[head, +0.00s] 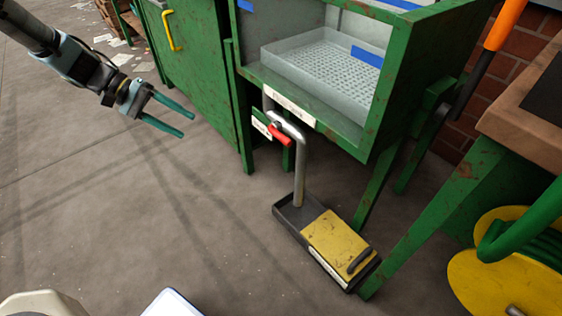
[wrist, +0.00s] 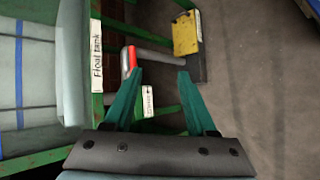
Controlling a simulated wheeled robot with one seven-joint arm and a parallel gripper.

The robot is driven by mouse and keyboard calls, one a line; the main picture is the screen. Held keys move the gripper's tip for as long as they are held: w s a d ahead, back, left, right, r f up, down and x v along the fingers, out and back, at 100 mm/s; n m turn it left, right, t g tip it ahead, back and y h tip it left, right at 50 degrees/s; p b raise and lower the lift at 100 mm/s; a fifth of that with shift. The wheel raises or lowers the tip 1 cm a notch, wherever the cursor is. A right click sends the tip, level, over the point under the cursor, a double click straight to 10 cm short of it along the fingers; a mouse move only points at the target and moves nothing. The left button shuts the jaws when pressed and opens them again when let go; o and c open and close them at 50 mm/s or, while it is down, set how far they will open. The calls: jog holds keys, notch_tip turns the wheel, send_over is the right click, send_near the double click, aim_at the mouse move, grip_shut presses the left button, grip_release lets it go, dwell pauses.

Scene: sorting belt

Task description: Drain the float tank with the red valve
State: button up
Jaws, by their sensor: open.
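The float tank (head: 305,112) is a rusty green frame with a pale perforated tray (head: 325,55) in it; I cannot tell if it holds liquid. Its white label (head: 289,105) reads "Float tank" in the wrist view (wrist: 96,55). Below the label, the red valve handle (head: 279,135) sits on a grey pipe (head: 299,165) that bends down to a black floor channel. My gripper (head: 188,126) is open and empty, left of the valve and apart from it in the head view. In the wrist view, the red handle (wrist: 129,58) shows just beyond the left fingertip of my gripper (wrist: 159,72).
The black floor channel (head: 291,213) has a yellow cover (head: 338,243). A green cabinet with a yellow handle (head: 173,31) stands behind my gripper. Green legs and a yellow hose reel (head: 512,275) are at right. The concrete floor at left is mostly clear.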

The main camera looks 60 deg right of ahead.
aim_at(278, 138)
jog(key=s+d+f+m+g+h+b, duration=0.25)
jog(key=s+d+f+g+b, duration=0.4)
jog(key=d+f, duration=0.55)
jog(key=shift+t, duration=0.45)
jog(key=x, duration=0.4)
jog(key=r+b+x, duration=0.1)
jog(key=x, duration=0.3)
jog(key=d+r+x, duration=0.1)
jog(key=x, duration=0.3)
jog(key=shift+s+d+f+b, duration=0.1)
jog(key=shift+s+d+b, duration=0.05)
jog(key=shift+b, duration=0.2)
jog(key=shift+c, duration=0.2)
grip_shut()
